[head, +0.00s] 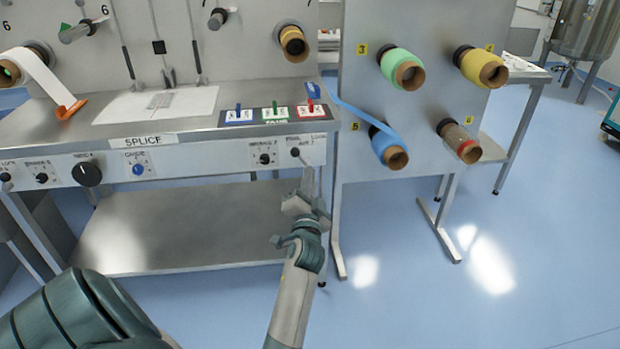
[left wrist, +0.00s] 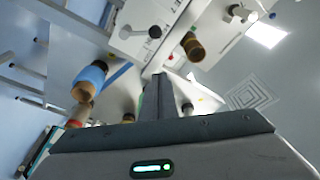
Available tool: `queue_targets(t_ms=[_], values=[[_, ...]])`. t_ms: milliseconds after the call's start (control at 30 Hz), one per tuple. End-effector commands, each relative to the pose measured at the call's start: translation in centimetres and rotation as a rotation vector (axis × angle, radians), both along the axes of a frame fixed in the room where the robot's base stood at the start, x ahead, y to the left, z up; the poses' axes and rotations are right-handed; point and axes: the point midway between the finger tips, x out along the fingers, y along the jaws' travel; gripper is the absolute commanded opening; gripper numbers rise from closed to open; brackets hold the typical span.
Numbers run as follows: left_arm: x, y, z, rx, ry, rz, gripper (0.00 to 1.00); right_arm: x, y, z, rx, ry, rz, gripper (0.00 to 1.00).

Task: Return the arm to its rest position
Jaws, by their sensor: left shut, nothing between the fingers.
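My left arm reaches up from the bottom of the head view. Its gripper (head: 309,182) is just below the right end of the control panel, close to a small black switch (head: 295,152) at the panel's right. I cannot tell whether the fingertips touch the panel. In the left wrist view the fingers of the left gripper (left wrist: 157,95) are together with nothing between them. My right gripper is in neither view.
The steel splice table (head: 60,125) has a front panel with knobs and a lower shelf (head: 180,225). A grey board (head: 420,110) to the right carries several rolls, including a blue roll (head: 384,142) with a blue strip (head: 350,108). The blue floor (head: 400,300) at lower right is clear.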

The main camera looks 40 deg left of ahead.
Motion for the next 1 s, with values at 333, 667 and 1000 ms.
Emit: queue_targets(t_ms=[333, 667, 1000], values=[[0.0, 0.0, 0.0, 0.000, 0.000, 0.000, 0.00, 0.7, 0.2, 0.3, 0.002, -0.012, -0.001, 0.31], [0.1, -0.1, -0.2, -0.003, 0.003, -0.003, 0.00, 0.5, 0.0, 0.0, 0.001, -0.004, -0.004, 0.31], [1.3, -4.3, -7.9, -0.133, 0.102, -0.130, 0.00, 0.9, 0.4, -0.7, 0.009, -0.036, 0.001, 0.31]])
